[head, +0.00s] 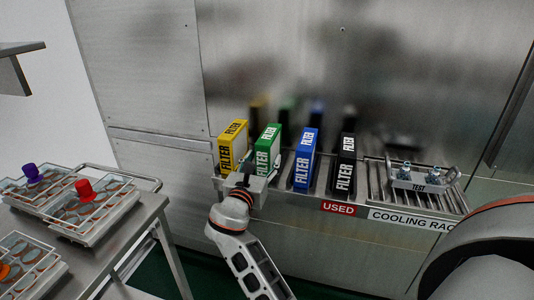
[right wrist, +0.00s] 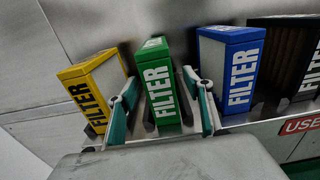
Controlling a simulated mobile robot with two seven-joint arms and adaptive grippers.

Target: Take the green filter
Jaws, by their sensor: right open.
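The green filter (head: 268,143) stands upright in the rack, second from the left, with white FILTER lettering. It also shows in the right wrist view (right wrist: 159,84). My right gripper (head: 261,174) is open at the front of the green filter, covering its lower front in the head view. In the right wrist view its two fingers (right wrist: 163,103) stand on either side of the green filter, with a gap visible on each side. My left gripper is not in view.
The yellow filter (head: 232,143) stands close left of the green one, and the blue filter (head: 305,158) and black filter (head: 346,164) stand to the right. The cooling rack (head: 450,206) holds a TEST holder (head: 418,183). A side table (head: 128,241) with trays is at left.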

